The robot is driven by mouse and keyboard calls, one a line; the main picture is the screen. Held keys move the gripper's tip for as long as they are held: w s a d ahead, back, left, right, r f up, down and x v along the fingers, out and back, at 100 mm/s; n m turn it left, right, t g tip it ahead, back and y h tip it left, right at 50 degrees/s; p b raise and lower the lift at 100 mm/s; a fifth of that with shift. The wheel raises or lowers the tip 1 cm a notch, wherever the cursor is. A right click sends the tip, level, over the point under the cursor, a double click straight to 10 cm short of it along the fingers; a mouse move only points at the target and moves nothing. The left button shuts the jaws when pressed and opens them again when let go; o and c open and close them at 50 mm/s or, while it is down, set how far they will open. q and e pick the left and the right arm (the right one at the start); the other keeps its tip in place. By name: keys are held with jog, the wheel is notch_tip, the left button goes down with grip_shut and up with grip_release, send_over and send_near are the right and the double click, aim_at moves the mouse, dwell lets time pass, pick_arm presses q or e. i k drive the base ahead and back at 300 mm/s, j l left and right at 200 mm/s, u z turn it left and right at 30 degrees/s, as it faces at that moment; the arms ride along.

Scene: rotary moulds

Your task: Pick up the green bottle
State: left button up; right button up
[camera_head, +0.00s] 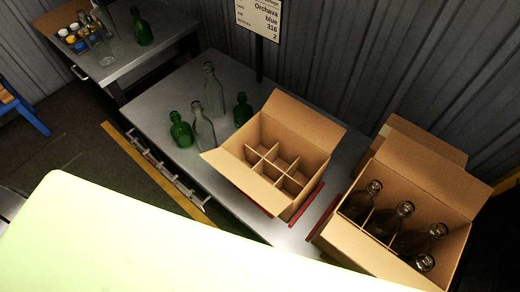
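One green bottle (180,132) stands upright near the left edge of the grey metal table (152,103). A second, smaller-looking green bottle (242,110) stands behind the empty divided box. A third green bottle (142,29) stands on the farther table at upper left. A clear bottle (204,130) stands right beside the first green one, and another clear bottle (212,92) stands farther back. Neither of my grippers is in view.
An open cardboard box (262,190) with empty compartments sits on the table. Another box (360,247) at right holds several dark bottles. A sign (262,18) stands on a post behind. A pale surface (150,240) covers the lower left.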

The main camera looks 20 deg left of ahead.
aim_at(181, 132)
jog(key=j+u, duration=0.75)
jog(key=j, duration=0.3)
jog(key=l+z, duration=0.1)
jog(key=z, duration=0.55)
jog(key=i+l+z, duration=0.1)
jog(key=z, duration=0.25)
jog(key=u, duration=1.15)
jog(key=k+z, duration=0.15)
jog(key=z, duration=0.15)
jog(key=k+l+z, duration=0.15)
jog(key=z, duration=0.2)
jog(key=i, duration=0.15)
